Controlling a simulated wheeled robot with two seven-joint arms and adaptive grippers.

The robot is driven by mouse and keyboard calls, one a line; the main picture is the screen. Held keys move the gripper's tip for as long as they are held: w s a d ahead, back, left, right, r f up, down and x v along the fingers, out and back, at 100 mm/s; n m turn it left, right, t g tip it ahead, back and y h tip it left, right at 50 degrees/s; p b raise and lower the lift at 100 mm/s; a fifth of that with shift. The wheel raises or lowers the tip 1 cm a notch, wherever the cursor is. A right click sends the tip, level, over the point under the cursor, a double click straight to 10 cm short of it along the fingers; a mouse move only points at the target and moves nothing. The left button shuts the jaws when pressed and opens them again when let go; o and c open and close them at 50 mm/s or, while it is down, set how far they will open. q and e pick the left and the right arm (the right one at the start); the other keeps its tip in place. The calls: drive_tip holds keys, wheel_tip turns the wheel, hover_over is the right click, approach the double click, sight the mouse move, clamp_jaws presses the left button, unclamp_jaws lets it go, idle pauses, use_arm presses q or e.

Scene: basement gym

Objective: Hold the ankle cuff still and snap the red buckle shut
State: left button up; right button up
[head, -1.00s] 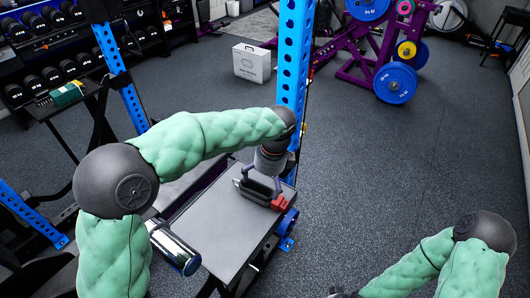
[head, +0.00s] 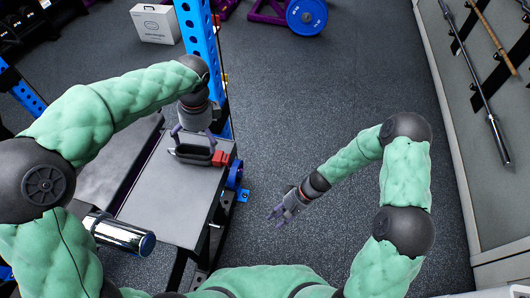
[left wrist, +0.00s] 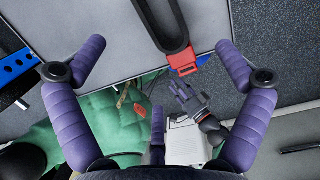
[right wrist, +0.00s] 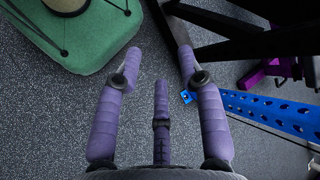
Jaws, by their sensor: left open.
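The dark ankle cuff (head: 186,154) sits as a loop on the grey bench pad (head: 165,208). Its red buckle (head: 220,159) is at the right end, near the pad's edge. The left wrist view shows part of the cuff (left wrist: 163,38) and the red buckle (left wrist: 184,63). Whether the buckle is latched cannot be told. My left gripper (head: 192,132) is over the cuff from behind; its fingers (left wrist: 161,44) are spread on either side, not closed on it. My right gripper (head: 277,213) is open and empty over the floor, right of the bench; its spread fingers show in the right wrist view (right wrist: 159,50).
A blue rack upright (head: 200,45) stands just behind the bench. A chrome cylinder (head: 118,234) lies at the bench's left front. A white box (head: 155,23) and blue weight plate (head: 306,15) are farther back. The floor right of the bench is clear.

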sight(200, 155)
use_arm(q)
drive_tip(key=shift+f, duration=0.15)
drive_tip(key=f, duration=0.3)
drive_tip(key=a+f, duration=0.1)
drive_tip(key=f, duration=0.6)
drive_tip(key=shift+w+a+f, duration=0.15)
drive_tip(key=shift+a+f, duration=0.05)
drive_tip(key=shift+a, duration=0.1)
use_arm(e)
drive_tip(key=w+a+r+n+y, duration=0.2)
drive_tip(key=w+r+y, duration=0.2)
drive_tip(key=w+r, duration=0.3)
drive_tip(key=w+a+r+n+y, duration=0.2)
drive_tip(key=w+r+y, duration=0.3)
drive_tip(key=r, duration=0.9)
drive_tip(key=shift+w+r+t, duration=0.2)
drive_tip(key=shift+w+t, duration=0.2)
drive_tip(key=shift+w, duration=0.55)
